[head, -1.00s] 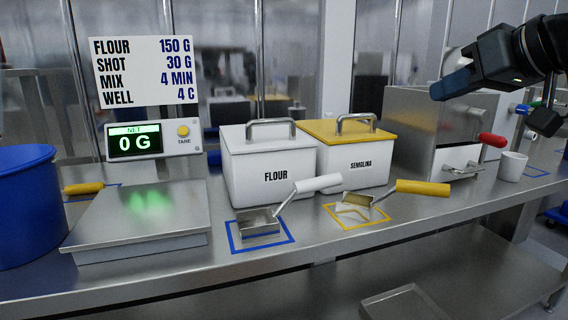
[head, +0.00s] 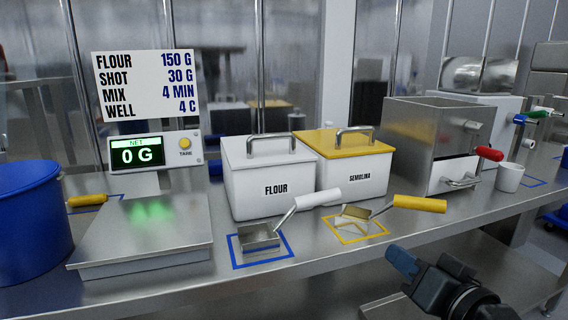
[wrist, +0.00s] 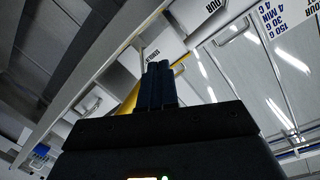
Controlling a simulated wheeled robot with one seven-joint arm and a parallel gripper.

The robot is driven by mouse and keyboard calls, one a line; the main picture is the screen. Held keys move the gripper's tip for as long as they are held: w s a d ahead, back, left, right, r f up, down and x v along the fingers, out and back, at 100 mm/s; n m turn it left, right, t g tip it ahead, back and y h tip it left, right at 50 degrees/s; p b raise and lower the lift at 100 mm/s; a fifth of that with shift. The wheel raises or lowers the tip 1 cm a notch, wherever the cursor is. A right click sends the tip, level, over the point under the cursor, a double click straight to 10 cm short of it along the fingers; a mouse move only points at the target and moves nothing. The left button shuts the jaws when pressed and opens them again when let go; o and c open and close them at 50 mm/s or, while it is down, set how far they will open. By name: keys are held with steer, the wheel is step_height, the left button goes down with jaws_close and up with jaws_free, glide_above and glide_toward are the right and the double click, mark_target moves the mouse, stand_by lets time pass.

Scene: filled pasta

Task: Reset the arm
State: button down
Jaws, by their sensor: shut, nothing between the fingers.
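My gripper (head: 402,262) is at the lower right of the head view, in front of the counter's front edge. Its blue fingers are together with nothing between them. In the wrist view the fingers (wrist: 158,84) point up the picture, side by side and shut. The counter (head: 330,262) holds a white flour bin (head: 270,190), a yellow-lidded semolina bin (head: 352,172), a white-handled scoop (head: 262,238) in a blue outline and a yellow-handled scoop (head: 418,203) by a yellow outline. All stand clear of my gripper.
A scale (head: 145,235) reading 0 G and a blue tub (head: 30,225) stand at the left. A steel machine (head: 430,135) with a red-knobbed handle and a white cup (head: 509,177) stand at the right. A lower shelf (head: 330,290) runs below the counter.

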steer(key=s+f+m+h+p, duration=0.1)
steer(key=s+f, duration=0.2)
steer(key=s, duration=0.3)
steer(key=s+f+h, duration=0.2)
steer(key=s+f, duration=0.2)
steer(key=s, duration=0.3)
steer(key=s+f+m+h+p, duration=0.1)
steer(key=s+f, duration=0.2)
steer(key=s, duration=0.3)
steer(key=s+d+r+n+p, duration=0.1)
steer(key=s+r+n, duration=0.1)
steer(key=s, duration=0.9)
steer(key=s+d+r+n+g+p, duration=0.1)
steer(key=s+d+r+n, duration=0.1)
steer(key=s, duration=0.8)
steer(key=shift+s+r+n+h, duration=0.15)
steer(key=shift+s+n+h, duration=0.15)
steer(key=shift+s+n, duration=0.15)
